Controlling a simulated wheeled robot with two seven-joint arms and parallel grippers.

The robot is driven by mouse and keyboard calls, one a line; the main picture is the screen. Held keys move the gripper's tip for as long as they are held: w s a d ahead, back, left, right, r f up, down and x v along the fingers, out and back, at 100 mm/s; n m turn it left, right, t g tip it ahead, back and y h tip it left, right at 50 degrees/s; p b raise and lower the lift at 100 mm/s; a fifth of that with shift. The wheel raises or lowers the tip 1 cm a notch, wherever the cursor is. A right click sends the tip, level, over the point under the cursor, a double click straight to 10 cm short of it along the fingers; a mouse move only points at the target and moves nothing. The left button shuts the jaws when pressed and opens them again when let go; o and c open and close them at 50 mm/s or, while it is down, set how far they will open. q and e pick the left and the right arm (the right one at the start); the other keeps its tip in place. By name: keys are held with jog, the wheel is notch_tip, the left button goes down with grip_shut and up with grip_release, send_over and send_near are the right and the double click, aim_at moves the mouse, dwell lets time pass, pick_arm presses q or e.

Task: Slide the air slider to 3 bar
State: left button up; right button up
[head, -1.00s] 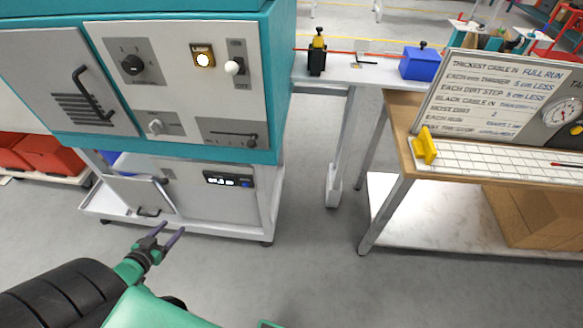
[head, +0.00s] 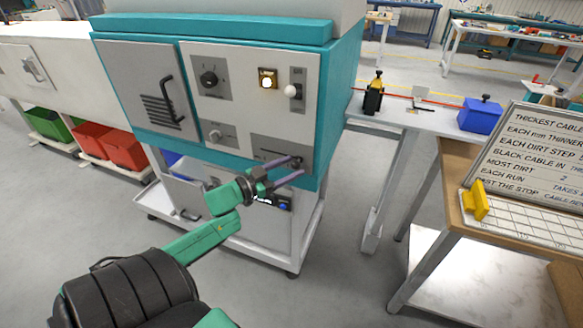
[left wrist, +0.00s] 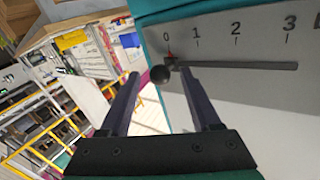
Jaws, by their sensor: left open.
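The air slider is a dark slot (left wrist: 240,66) with marks 0, 1, 2 and 3 on a grey plate. Its round black knob (left wrist: 160,75) is at the 0 end, by a small red pointer. In the head view the slider plate (head: 268,154) is low on the cabinet front, partly covered by my gripper. My left gripper (head: 298,167) is open in front of the plate's right end. In the left wrist view the knob shows between the two fingertips (left wrist: 159,77); contact cannot be told. My right gripper is not in view.
The teal cabinet (head: 345,95) also bears a rotary knob (head: 208,78), a lit lamp (head: 267,82), a white-tipped lever (head: 292,91) and a door handle (head: 168,100). A bench with a blue box (head: 480,116) stands right. Floor between cabinet and bench is clear.

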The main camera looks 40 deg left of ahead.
pick_arm(q)
jog(key=shift+w+d, duration=0.1)
jog(key=shift+w, duration=0.25)
jog(key=shift+c, duration=0.3)
grip_shut()
dwell(1.0)
